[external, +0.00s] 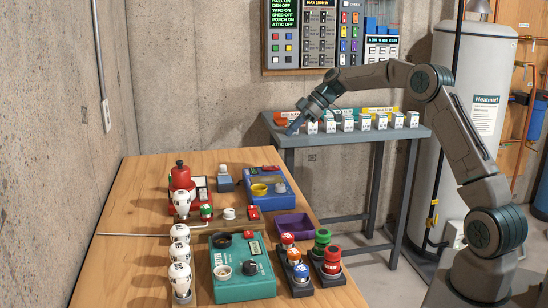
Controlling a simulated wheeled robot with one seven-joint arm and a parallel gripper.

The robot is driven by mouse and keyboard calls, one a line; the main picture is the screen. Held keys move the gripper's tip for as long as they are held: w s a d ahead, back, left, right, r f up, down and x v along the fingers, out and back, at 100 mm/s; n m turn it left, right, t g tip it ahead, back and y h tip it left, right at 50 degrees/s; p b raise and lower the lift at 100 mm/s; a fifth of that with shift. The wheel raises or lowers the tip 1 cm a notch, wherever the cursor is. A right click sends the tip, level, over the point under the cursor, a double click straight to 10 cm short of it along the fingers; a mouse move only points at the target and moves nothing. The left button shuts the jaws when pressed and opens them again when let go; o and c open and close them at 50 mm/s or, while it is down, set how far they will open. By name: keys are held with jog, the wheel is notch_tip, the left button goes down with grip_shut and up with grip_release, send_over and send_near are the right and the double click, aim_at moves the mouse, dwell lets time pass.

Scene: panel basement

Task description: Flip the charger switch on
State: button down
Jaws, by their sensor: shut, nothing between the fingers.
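A row of small white switch blocks (348,124) stands along the narrow grey table (300,140) at the back, with coloured label cards behind it. The lettering is too small to tell which one is the charger switch. My gripper (293,130) points down and to the left at the left end of this row, its fingers shut and empty. The tips are close to the leftmost block and partly hide it; I cannot tell whether they touch it. The lever positions are too small to read.
A wall panel (333,35) with coloured buttons and a text display hangs above the row. The wooden bench (135,215) in front holds a teal box (243,285), white bulbs, a purple tray (292,225) and coloured jars. A water heater (470,60) stands behind my arm.

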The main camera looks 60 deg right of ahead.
jog(key=w+d+f+t, duration=0.1)
jog(key=w+d+f, duration=0.1)
jog(key=d, duration=0.4)
jog(key=shift+w+d+f+n+y, duration=0.2)
jog(key=shift+w+d+n+y, duration=0.05)
jog(key=shift+n+y, duration=0.15)
jog(key=p, duration=0.3)
send_over(271, 168)
jog(key=f, duration=0.5)
jog(key=shift+s+d+f, duration=0.2)
jog(key=shift+s+d, duration=0.05)
jog(key=shift+d, duration=0.15)
jog(key=f, duration=0.2)
jog(key=f+p, duration=0.1)
jog(key=shift+w+a+f, duration=0.2)
jog(key=shift+w, duration=0.1)
jog(key=shift+f, duration=0.6)
jog(key=shift+a+f, duration=0.1)
